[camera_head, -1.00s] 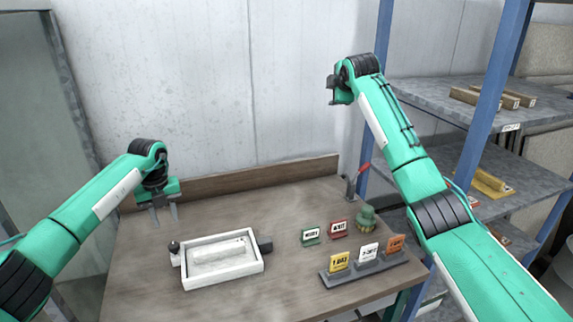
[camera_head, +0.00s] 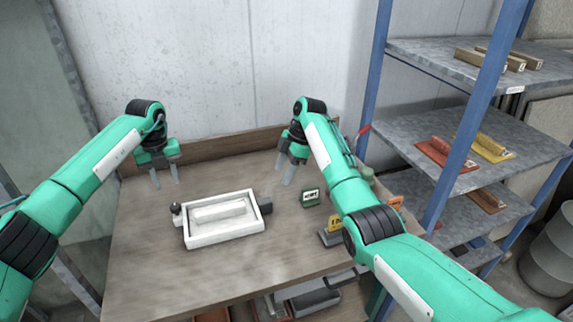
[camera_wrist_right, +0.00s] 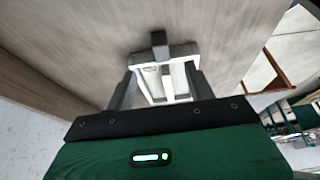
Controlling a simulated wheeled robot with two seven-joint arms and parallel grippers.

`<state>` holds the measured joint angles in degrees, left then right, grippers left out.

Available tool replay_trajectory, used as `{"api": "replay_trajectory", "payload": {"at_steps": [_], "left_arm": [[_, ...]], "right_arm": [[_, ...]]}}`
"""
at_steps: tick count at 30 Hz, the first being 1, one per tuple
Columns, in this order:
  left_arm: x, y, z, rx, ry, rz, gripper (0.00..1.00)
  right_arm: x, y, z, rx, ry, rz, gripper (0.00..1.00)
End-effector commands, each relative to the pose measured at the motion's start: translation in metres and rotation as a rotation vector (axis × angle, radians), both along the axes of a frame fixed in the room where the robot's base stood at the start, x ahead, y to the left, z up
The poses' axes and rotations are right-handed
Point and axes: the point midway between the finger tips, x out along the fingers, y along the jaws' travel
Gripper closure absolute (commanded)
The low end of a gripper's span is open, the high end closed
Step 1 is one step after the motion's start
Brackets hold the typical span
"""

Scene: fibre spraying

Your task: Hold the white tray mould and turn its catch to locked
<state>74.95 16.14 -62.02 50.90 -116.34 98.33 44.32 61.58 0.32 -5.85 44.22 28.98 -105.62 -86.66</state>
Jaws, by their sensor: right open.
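The white tray mould (camera_head: 226,238) lies on the workbench, a rectangular frame with a raised white bar inside. A dark round knob (camera_head: 176,208) sits at its left end and a dark block (camera_head: 266,206) at its right end; which is the catch, and its setting, I cannot tell. My left gripper (camera_head: 165,183) is open and empty above the bench, behind the mould's left end. My right gripper (camera_head: 285,173) is open and empty, above and behind its right end. In the right wrist view the mould (camera_wrist_right: 178,52) shows beyond the spread fingers, apart from them.
A blue-framed shelf (camera_head: 470,130) is at the right. A wooden backboard (camera_head: 215,147) edges the bench (camera_head: 150,270). The bench left of the mould is clear.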

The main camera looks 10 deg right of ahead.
Motion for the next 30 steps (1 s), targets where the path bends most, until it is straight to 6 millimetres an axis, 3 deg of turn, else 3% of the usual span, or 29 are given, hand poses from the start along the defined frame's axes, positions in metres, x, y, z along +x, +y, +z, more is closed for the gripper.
{"api": "replay_trajectory", "payload": {"at_steps": [15,21,30], "left_arm": [[0.0,0.0,0.0,0.0,0.0,0.0,0.64],[0.0,0.0,0.0,0.0,0.0,0.0,0.64],[0.0,0.0,0.0,0.0,0.0,0.0,0.64]], "right_arm": [[-0.005,0.037,-0.09,0.0,0.002,0.0,0.45],[-0.005,0.044,-0.109,-0.002,0.001,-0.002,0.45],[-0.005,0.046,-0.114,-0.002,-0.002,-0.002,0.45]]}}
